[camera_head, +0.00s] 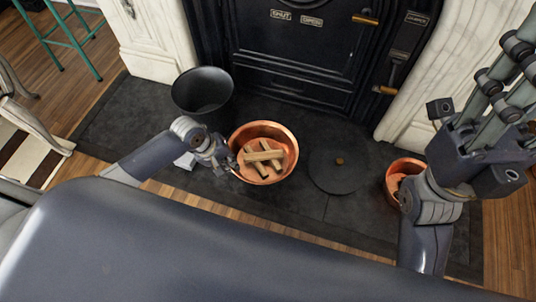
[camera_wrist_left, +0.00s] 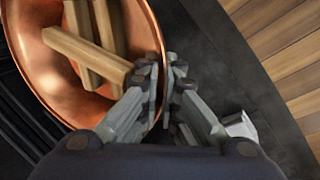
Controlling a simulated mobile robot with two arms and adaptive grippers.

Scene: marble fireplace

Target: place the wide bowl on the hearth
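The wide bowl (camera_head: 291,139) is copper, holds several wooden blocks (camera_head: 263,156), and looks upright over the dark hearth (camera_head: 330,207). I cannot tell whether its base touches the slab. My left gripper (camera_head: 223,160) is at the bowl's left rim. In the left wrist view the fingers (camera_wrist_left: 163,82) straddle the copper wall (camera_wrist_left: 60,85), closed close about the rim with one finger on each side. My right gripper (camera_head: 510,75) is raised at the right, away from the bowl; its fingertips are not clear and nothing shows held.
A black bucket (camera_head: 203,90) stands behind the left gripper. A round dark lid (camera_head: 335,172) with a knob lies right of the bowl. A smaller copper pot (camera_head: 401,168) is by my right arm. The black fireplace door (camera_head: 290,50) closes off the back.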

